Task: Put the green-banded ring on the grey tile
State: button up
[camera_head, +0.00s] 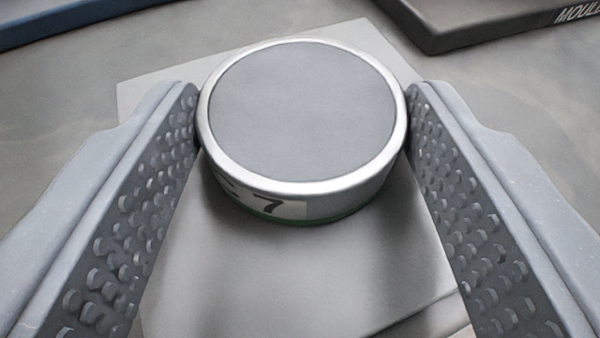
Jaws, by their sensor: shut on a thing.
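The green-banded ring (302,118) is a short round piece with a bright silver rim and a flat grey top. A label with a "7" and a strip of green show low on its near side. My gripper (303,110) is shut on it, one dimpled finger against its left side and one against its right. The grey tile (290,270) lies under the ring and reaches out behind it and towards me. I cannot tell whether the ring's underside touches the tile or is slightly above it.
A dark block (470,25) with partly cut-off white lettering stands at the back right. A blue edge (60,22) shows at the back left. The grey floor (60,120) between them and the tile is clear.

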jog(key=shift+f, duration=0.1)
jog(key=o, duration=1)
jog(key=shift+c, duration=0.2)
jog(key=shift+o, duration=0.4)
jog(key=shift+s+r, duration=0.4)
jog(key=shift+s, duration=0.1)
jog(key=d+p+v, duration=0.1)
jog(key=p+v, duration=0.1)
jog(key=v, duration=0.8)
jog(key=shift+s+a+p, duration=0.4)
jog(key=shift+s+a, duration=0.05)
jog(key=shift+a, duration=0.1)
